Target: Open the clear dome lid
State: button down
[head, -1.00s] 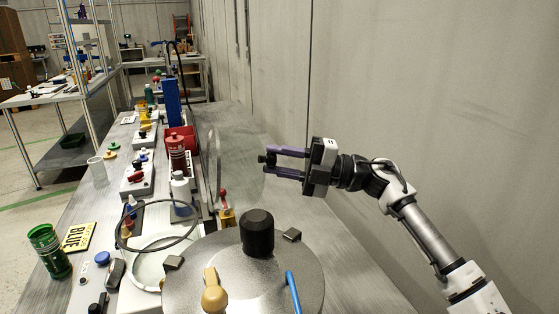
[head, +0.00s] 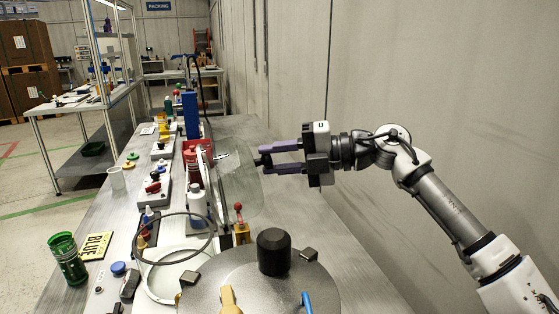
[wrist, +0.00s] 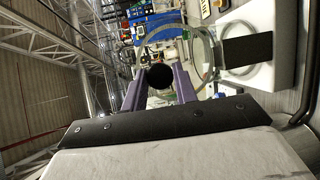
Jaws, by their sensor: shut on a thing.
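The clear dome lid (head: 240,180) shows in the head view as a faint, see-through curved shell, standing tilted up beyond the round metal drum top. Its full outline is hard to make out. My gripper (head: 270,158) reaches in from the right with its purple fingers shut on a small black knob (head: 262,160) at the lid's right side. In the wrist view the black knob (wrist: 160,76) sits between the fingertips, and parts of the lid's clear surface cannot be told from the background.
The drum top (head: 240,285) with a black cap (head: 273,250) stands at the front. A grey hoop (head: 211,240) is above a white ring base (head: 150,283). Bottles, a green cup (head: 67,258) and small devices line the left. A bare wall stands right.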

jog(key=c, duration=1.1)
grip_release()
jog(key=s+d+r+b, duration=0.1)
jog(key=d+r+b, duration=0.1)
jog(key=d, duration=1.1)
jog(key=shift+d+r, duration=0.15)
jog(key=shift+d, duration=0.2)
jog(key=shift+s, duration=0.2)
